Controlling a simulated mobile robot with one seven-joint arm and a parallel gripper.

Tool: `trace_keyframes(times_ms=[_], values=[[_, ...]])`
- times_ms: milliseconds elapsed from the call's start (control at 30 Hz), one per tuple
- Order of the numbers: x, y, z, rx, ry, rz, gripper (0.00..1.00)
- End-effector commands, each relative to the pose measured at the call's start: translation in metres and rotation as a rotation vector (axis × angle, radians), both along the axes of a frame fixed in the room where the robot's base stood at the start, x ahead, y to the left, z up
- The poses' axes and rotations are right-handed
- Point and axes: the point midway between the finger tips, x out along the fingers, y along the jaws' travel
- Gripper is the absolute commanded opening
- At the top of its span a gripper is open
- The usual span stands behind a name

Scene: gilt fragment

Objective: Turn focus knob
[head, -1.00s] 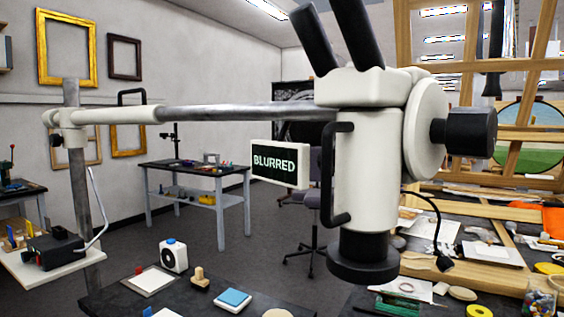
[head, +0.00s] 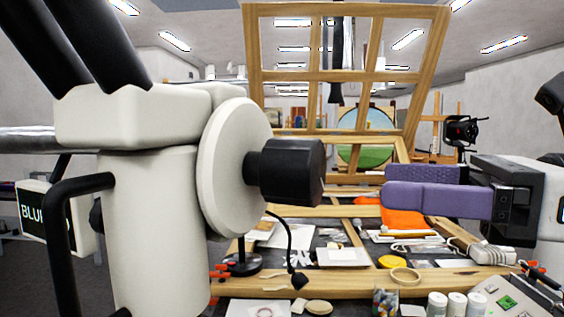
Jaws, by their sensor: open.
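The focus knob (head: 290,172) is a black ribbed cylinder on the right side of the white microscope head (head: 150,210). It sticks out from a large round white disc (head: 232,168). My gripper (head: 386,190) comes in from the right with two purple padded fingers pointing left at the knob. The fingers are apart with a narrow gap between them, and nothing shows in it. The fingertips are to the right of the knob, with clear space between.
A cluttered workbench lies below, with a wooden frame bar (head: 345,285), a yellow tape roll (head: 391,262), several small white jars (head: 457,303) and an orange cloth (head: 402,218). A large wooden lattice frame (head: 345,75) stands behind. The air between gripper and knob is free.

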Motion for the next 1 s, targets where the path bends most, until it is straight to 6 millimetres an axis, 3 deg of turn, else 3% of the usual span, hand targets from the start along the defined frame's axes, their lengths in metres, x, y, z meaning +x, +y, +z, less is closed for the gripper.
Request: trace_keyframes(times_ms=[600,800,1000], values=[[0.039,0.108,0.002,-0.001,0.003,0.001,0.83],[0.045,0.122,0.001,0.001,0.002,0.000,0.83],[0.046,0.124,0.000,0.002,0.002,-0.001,0.83]])
